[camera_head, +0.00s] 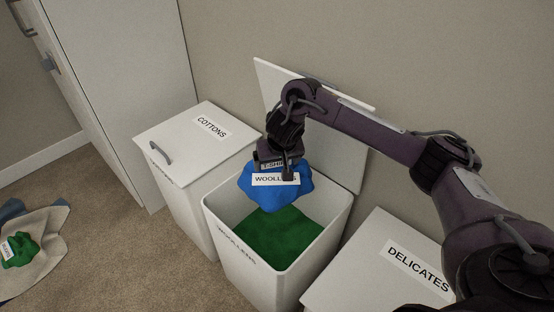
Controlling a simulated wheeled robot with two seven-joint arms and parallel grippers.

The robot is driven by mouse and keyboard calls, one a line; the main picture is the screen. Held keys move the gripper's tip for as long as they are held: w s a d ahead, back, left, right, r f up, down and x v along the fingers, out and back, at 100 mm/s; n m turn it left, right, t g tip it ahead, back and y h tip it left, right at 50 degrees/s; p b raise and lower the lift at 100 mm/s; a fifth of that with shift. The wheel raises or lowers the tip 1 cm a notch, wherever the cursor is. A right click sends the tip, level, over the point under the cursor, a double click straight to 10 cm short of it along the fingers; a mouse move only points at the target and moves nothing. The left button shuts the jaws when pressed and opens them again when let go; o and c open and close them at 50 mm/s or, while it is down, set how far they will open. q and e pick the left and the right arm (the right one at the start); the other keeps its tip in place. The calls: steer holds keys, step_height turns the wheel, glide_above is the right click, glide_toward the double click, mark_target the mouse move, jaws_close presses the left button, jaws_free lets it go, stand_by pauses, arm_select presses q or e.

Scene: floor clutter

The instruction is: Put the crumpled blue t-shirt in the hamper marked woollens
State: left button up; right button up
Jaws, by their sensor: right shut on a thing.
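My right gripper (277,168) is shut on the crumpled blue t-shirt (268,197). It holds the t-shirt over the mouth of the open middle hamper (335,225), whose front reads WOOLLENS. A tag reading T-SHIRT shows by the gripper's fingers, and a white label that seems to read WOOLLENS shows against the blue cloth. The fingers are partly hidden by the tags and cloth. A green cloth (277,240) lies inside this hamper, below the t-shirt. My left gripper is not in view.
A closed hamper marked COTTONS (190,145) stands to the left, and a closed one marked DELICATES (375,265) to the right. The raised lid (345,165) stands behind my right arm. A green bundle (20,250) lies on pale cloth (48,250) on the carpet at left.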

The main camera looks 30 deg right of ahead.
steer(key=shift+r+p, duration=0.1)
steer(key=shift+p, duration=0.25)
step_height(320, 180, down, 8)
steer(key=b, duration=0.3)
steer(key=shift+f, duration=0.2)
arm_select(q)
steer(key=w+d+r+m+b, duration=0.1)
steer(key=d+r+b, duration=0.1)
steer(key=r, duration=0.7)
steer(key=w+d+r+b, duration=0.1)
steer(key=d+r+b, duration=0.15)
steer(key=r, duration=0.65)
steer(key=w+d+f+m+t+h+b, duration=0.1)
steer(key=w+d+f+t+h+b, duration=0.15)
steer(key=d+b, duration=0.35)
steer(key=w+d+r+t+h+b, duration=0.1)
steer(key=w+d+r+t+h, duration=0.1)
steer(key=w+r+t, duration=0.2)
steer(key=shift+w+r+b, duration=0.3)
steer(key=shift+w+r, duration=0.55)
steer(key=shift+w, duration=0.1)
arm_select(e)
step_height(320, 180, down, 25)
steer(key=shift+r, duration=0.2)
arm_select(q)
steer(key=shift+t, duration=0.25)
arm_select(e)
steer(key=o, duration=1.1)
steer(key=shift+c, duration=0.2)
